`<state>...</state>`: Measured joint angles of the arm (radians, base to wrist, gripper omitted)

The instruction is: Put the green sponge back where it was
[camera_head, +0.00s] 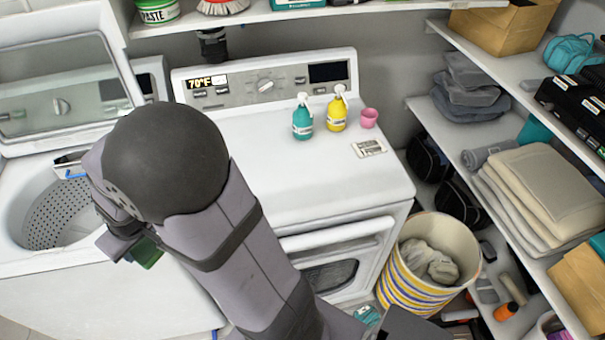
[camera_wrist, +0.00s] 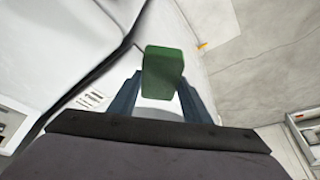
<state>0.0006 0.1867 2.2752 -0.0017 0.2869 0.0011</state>
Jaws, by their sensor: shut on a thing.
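The green sponge (camera_wrist: 163,72) is a dark green block held between the fingertips of my gripper (camera_wrist: 160,88) in the wrist view. In the head view my gripper (camera_head: 133,252) is low at the left, in front of the open washer, with the green sponge (camera_head: 147,254) partly showing at its fingers. My arm hides much of the gripper and sponge. The gripper is shut on the sponge and holds it clear of any surface that I can see.
The open top-load washer (camera_head: 25,255) stands at the left. The dryer (camera_head: 270,190) carries a teal bottle (camera_head: 302,120), a yellow bottle (camera_head: 337,112) and a pink cup (camera_head: 369,118). A striped basket (camera_head: 405,285) and loaded shelves (camera_head: 470,150) are at the right. The dryer top's front is clear.

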